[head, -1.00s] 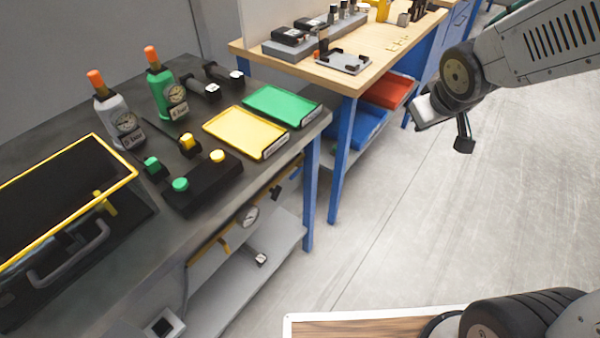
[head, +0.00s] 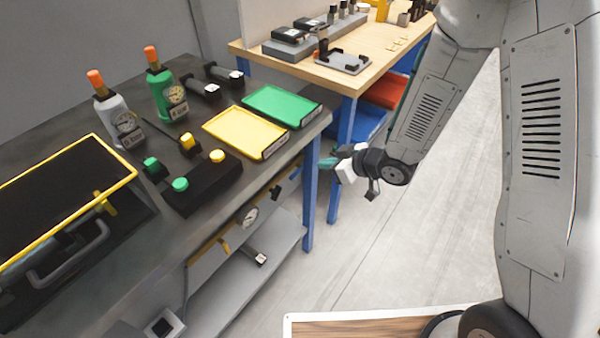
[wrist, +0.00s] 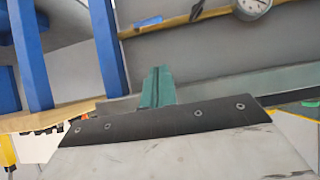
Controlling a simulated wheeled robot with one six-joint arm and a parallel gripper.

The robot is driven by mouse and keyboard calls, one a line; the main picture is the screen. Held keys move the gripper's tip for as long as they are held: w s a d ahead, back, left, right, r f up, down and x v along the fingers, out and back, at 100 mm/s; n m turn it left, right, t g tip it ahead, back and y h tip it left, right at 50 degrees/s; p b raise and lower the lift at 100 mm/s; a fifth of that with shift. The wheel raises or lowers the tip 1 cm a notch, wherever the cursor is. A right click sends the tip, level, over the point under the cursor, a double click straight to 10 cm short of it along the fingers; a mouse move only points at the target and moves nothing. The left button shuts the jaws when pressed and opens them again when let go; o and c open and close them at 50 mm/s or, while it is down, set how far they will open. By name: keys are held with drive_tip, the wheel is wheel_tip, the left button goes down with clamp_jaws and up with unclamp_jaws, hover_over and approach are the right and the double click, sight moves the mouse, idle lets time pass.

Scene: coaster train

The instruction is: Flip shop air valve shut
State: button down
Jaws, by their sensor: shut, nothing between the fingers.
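My gripper (head: 328,162) is shut and empty, its teal fingertips just right of the front bench leg in the head view. In the wrist view the fingers (wrist: 157,86) are pressed together, apart from the pipe. A yellow pipe (head: 208,252) runs under the bench's front edge and carries a round gauge (head: 249,217). I cannot read which handle is the shop air valve.
The dark bench (head: 65,131) holds bottles, a yellow tray (head: 243,131) and a green tray (head: 281,104). A grey shelf (head: 235,290) lies below the pipe. Blue legs (head: 310,190) stand near my gripper. The floor (head: 400,250) is open to the right.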

sight(301, 170)
drive_tip(key=shift+w, duration=0.1)
drive_tip(key=x, duration=0.4)
drive_tip(key=f+x, duration=0.1)
drive_tip(key=x, duration=0.3)
drive_tip(key=d+x, duration=0.1)
drive_tip(key=x, duration=0.3)
drive_tip(key=shift+s+f, duration=0.3)
drive_tip(key=shift+s, duration=0.1)
drive_tip(key=shift+w+a+f, duration=0.1)
drive_tip(key=shift+a+f, duration=0.05)
drive_tip(key=shift+f, duration=0.4)
drive_tip(key=shift+a, duration=0.2)
